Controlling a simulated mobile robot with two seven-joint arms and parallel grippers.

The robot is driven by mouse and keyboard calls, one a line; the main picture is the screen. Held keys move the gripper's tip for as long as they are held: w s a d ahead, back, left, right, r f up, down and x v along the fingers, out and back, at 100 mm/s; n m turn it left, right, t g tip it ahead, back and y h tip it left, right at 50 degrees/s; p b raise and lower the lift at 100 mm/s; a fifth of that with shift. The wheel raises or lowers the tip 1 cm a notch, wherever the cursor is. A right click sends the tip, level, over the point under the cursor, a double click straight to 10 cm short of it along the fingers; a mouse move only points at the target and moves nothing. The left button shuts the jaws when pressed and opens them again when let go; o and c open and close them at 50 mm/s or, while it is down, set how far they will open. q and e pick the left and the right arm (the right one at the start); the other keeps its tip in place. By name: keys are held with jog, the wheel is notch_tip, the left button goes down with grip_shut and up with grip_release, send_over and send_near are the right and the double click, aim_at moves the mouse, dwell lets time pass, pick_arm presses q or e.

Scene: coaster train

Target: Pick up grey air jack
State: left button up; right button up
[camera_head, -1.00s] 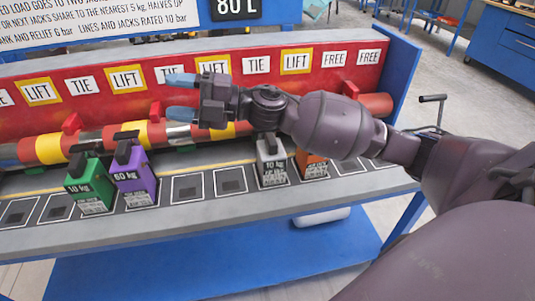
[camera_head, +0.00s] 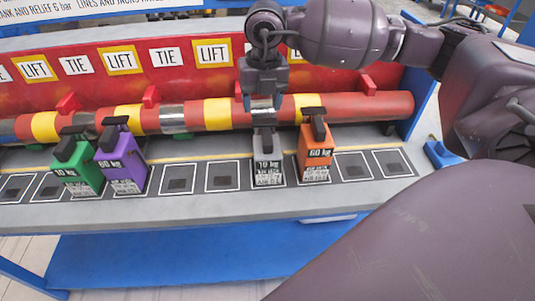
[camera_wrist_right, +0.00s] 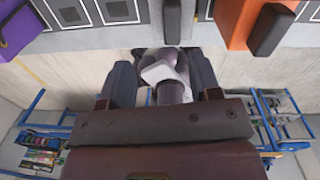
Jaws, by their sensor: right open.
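The grey air jack (camera_head: 267,171), marked 10 kg, stands upright on the bench in a marked square, left of the orange jack. Its upper part is partly hidden by my right gripper (camera_head: 262,102), which points down over it. In the right wrist view the jack's dark handle (camera_wrist_right: 172,20) shows at the top edge, beyond the open fingers of my right gripper (camera_wrist_right: 162,78). The fingers are apart, and I see nothing held between them. My left gripper is not in view.
The orange jack (camera_head: 316,155), marked 60 kg, is close on the right. A purple jack (camera_head: 123,168) and a green jack (camera_head: 78,173) stand to the left. A striped pipe (camera_head: 215,113) runs behind. Empty squares (camera_head: 223,176) lie left of the grey jack.

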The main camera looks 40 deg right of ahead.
aim_at(267, 135)
jog(key=shift+s+d+m, duration=0.2)
jog(key=shift+s+m, duration=0.15)
jog(key=shift+m, duration=0.25)
jog(key=shift+f, duration=0.2)
jog(key=f, duration=0.5)
jog(key=f+b, duration=0.1)
jog(key=f, duration=0.4)
jog(key=shift+s+d+f, duration=0.1)
jog(key=shift+d+f, duration=0.1)
jog(key=shift+f, duration=0.05)
jog(key=shift+r, duration=0.1)
grip_shut()
dwell(0.5)
